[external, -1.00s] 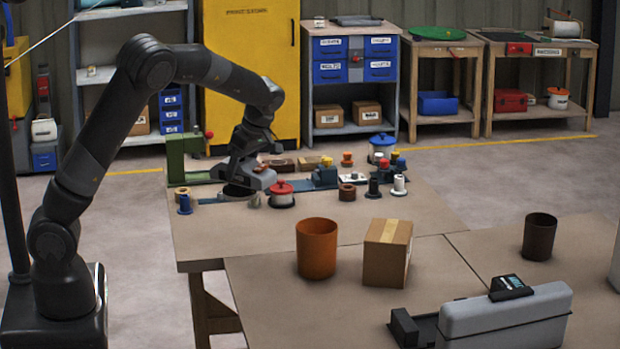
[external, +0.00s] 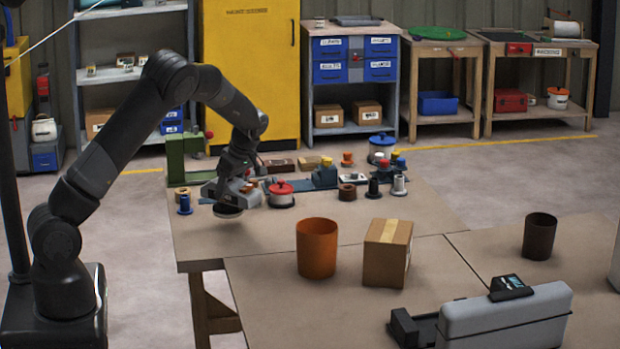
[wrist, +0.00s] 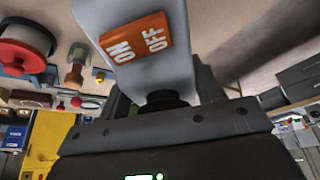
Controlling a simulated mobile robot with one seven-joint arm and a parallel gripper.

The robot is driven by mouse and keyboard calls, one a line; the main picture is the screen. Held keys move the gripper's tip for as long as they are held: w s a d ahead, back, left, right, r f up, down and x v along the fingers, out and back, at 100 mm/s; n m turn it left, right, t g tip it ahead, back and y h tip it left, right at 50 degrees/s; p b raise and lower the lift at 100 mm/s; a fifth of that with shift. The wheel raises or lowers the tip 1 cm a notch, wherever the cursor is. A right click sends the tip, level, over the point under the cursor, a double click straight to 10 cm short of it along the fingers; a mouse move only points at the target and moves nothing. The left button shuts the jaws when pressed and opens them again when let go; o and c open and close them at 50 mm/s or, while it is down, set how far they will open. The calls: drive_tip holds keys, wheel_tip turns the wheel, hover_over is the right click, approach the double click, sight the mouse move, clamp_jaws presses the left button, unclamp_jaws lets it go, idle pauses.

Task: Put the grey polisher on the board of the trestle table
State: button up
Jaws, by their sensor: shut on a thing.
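My gripper (external: 236,178) is shut on the grey polisher (external: 222,189), at the left part of the wooden-topped table (external: 265,232). The polisher's round dark pad (external: 228,211) faces down, over a bare patch of the top; I cannot tell exactly how high it hangs. In the wrist view the polisher's grey body (wrist: 190,17), with an orange ON/OFF switch, fills the top middle, in front of my gripper (wrist: 165,97). Its pad is hidden there. Wooden legs show under the table's near left corner. I cannot tell for sure which top is the trestle table's board.
A red-lidded pot (external: 281,196) stands just right of the polisher, a blue spool (external: 184,203) to its left. Several tools and spools line the back. An orange bin (external: 316,248), a cardboard box (external: 387,252) and a grey case (external: 505,318) stand nearer. The top's near left is clear.

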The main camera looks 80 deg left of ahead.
sight(230, 199)
drive_tip(key=shift+a+f, duration=0.15)
drive_tip(key=shift+f, duration=1.85)
drive_tip(key=shift+f, duration=0.2)
drive_tip(key=o, duration=1.6)
drive_tip(key=v, duration=1.1)
drive_tip(key=shift+r, duration=0.35)
drive_tip(key=shift+w+d+r, duration=0.15)
drive_tip(key=shift+d+r, duration=0.05)
drive_tip(key=shift+r, duration=0.05)
